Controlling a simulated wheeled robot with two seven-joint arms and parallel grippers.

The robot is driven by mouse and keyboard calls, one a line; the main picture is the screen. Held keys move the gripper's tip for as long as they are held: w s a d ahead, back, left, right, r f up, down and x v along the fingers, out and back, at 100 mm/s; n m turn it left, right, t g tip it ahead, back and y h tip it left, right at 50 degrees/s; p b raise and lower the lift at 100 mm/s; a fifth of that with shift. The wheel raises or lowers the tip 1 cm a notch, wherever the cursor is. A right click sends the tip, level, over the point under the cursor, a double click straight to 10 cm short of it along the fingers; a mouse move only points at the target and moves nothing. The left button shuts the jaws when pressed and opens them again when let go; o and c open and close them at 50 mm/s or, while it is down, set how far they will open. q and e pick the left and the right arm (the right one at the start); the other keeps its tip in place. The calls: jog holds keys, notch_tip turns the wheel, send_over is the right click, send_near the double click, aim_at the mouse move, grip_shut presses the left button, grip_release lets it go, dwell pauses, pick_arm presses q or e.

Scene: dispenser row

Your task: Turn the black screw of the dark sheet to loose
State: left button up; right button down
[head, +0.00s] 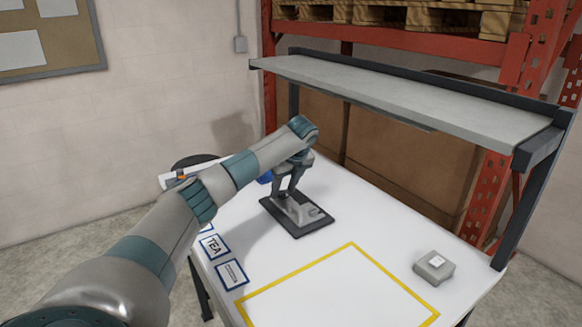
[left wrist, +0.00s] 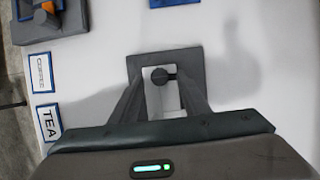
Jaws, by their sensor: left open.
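The dark sheet (head: 314,228) lies flat on the white table and carries a light grey fitting (head: 304,212). In the left wrist view the dark sheet (left wrist: 192,60) frames a pale middle part. The black screw (left wrist: 160,76) has a round dark head with a short bar toward the right. My left gripper (head: 285,193) points down over the sheet. In the left wrist view its open fingers (left wrist: 162,82) stand on either side of the screw. I cannot tell whether they touch it. My right gripper is not in view.
A grey box (head: 435,265) stands at the table's right. A yellow outline (head: 297,270) marks bare table in front. Labels, one reading TEA (head: 213,245), lie along the left edge. A blue item (head: 265,178) is behind my gripper. A grey shelf (head: 420,95) overhangs the back.

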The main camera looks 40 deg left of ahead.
pick_arm(q)
jog(key=shift+d+r, duration=0.15)
jog(key=shift+r, duration=0.3)
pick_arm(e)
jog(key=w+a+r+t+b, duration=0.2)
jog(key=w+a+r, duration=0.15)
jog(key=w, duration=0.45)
pick_arm(q)
jog(key=p+v, duration=0.1)
jog(key=v, duration=1.4)
jog(key=shift+d+r, duration=0.2)
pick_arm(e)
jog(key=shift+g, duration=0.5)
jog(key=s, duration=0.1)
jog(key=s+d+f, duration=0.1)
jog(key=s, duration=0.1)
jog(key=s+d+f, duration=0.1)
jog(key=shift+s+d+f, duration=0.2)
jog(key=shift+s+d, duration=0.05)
pick_arm(q)
jog(key=shift+s, duration=0.1)
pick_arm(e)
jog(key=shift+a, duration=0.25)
